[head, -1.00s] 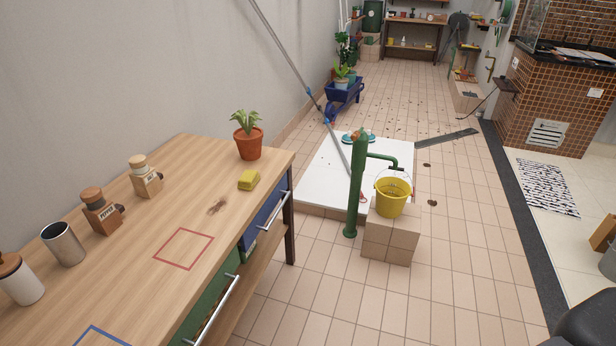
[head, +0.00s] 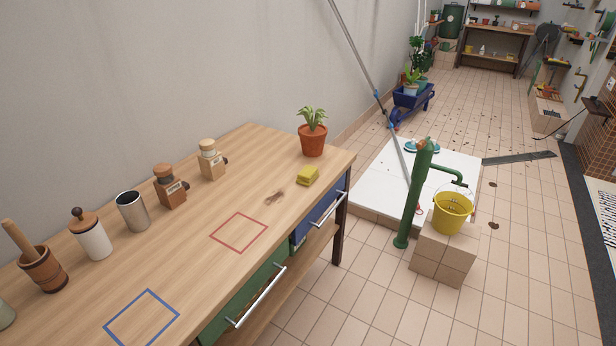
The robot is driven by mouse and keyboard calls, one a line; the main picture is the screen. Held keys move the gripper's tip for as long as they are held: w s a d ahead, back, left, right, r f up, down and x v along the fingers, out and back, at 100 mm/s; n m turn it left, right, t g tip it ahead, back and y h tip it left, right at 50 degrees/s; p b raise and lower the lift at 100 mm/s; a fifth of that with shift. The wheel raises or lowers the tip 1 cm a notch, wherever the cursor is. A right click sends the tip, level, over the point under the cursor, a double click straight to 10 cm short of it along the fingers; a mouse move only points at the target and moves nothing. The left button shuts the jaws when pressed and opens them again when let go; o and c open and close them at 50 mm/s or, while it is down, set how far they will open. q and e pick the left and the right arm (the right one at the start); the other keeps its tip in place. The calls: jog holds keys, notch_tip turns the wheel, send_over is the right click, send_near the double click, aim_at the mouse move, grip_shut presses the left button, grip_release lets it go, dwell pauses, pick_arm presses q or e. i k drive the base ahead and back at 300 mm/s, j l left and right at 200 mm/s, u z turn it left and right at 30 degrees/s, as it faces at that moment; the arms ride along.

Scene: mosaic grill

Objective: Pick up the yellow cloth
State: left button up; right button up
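The yellow cloth (head: 308,175) is a small folded block lying on the wooden counter (head: 195,265), near its far right edge. It sits just in front of a potted plant (head: 312,138) and beside a dark brown smudge (head: 275,197) on the wood. Nothing touches or covers it. Neither of my grippers shows in the head view.
Two grinders (head: 170,187), a metal cup (head: 132,212), a white jar (head: 91,235) and a mortar (head: 42,270) line the wall side. Red (head: 239,232) and blue outlines mark bare counter. Drawer handles (head: 258,297) stick out in front. A green pump (head: 415,195) and yellow bucket (head: 453,212) stand right.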

aim_at(309, 175)
jog(key=i+l+u, duration=0.15)
jog(key=i+l, duration=0.15)
jog(key=i+l+u, duration=0.15)
jog(key=i+l, duration=0.2)
jog(key=i+l+u, duration=0.1)
jog(key=i+l, duration=0.15)
jog(key=l, duration=0.15)
jog(key=i+l+u, duration=0.15)
jog(key=i+l, duration=0.15)
jog(key=i+l+u, duration=0.15)
jog(key=l, duration=0.4)
jog(key=i, duration=0.05)
